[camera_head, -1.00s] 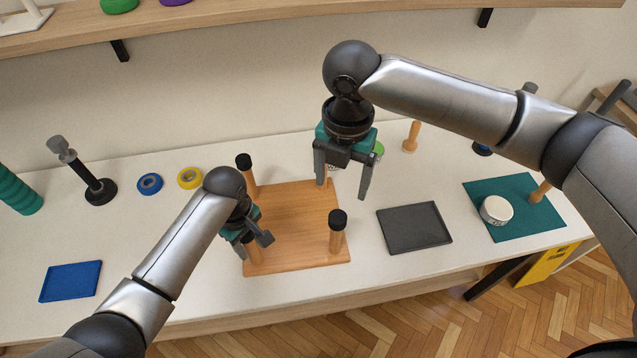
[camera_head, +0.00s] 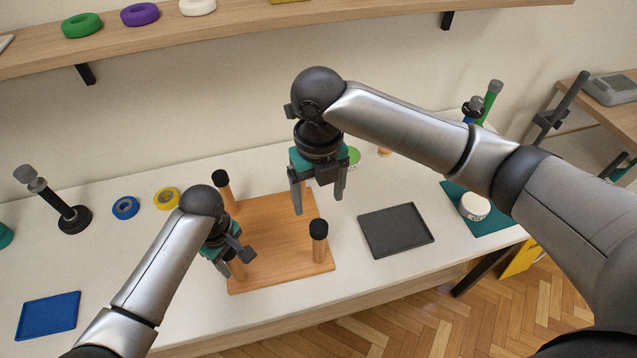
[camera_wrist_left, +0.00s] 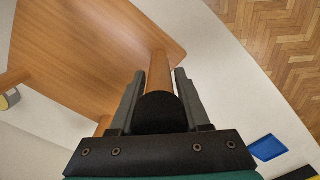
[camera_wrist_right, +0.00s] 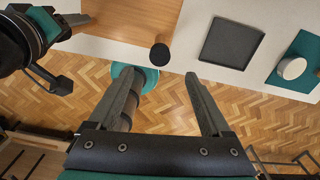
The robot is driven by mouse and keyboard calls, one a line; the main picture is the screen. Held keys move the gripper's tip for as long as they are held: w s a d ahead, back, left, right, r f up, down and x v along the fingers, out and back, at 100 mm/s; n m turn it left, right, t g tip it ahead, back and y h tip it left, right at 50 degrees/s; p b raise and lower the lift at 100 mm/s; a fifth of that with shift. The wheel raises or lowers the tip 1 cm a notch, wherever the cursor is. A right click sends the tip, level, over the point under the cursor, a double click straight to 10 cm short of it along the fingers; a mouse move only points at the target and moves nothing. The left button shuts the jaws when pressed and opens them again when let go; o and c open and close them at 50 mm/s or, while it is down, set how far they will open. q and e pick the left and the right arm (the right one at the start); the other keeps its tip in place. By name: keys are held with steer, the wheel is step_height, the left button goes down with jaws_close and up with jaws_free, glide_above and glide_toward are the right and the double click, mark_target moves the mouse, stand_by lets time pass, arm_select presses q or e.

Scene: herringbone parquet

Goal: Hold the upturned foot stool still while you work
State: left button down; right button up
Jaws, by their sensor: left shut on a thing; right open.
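The upturned foot stool (camera_head: 275,235) lies on the white table, its wooden seat flat and its legs pointing up. The back-left leg (camera_head: 225,195) and front-right leg (camera_head: 319,245) wear black caps. My left gripper (camera_head: 231,257) is shut on the front-left leg, also black-ended; in the left wrist view this leg (camera_wrist_left: 158,70) stands between the fingers. My right gripper (camera_head: 318,205) is open and empty, above the seat's back-right part, and hides that corner. In the right wrist view the stool's seat (camera_wrist_right: 130,18) shows beyond the open fingers.
Blue (camera_head: 125,207) and yellow (camera_head: 167,198) rolls, a black stand (camera_head: 73,218) and a blue tray (camera_head: 48,315) are to the left.

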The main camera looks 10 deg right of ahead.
mark_target(318, 225)
arm_select(q)
steer(key=shift+s+f, duration=0.15)
steer(key=shift+f, duration=0.05)
arm_select(e)
step_height(318, 225, down, 9)
steer(key=shift+r, duration=0.1)
steer(key=shift+c, duration=0.2)
jaws_close()
steer(key=c, duration=0.7)
jaws_free()
jaws_close()
steer(key=shift+r, duration=0.1)
steer(key=shift+r, duration=1.95)
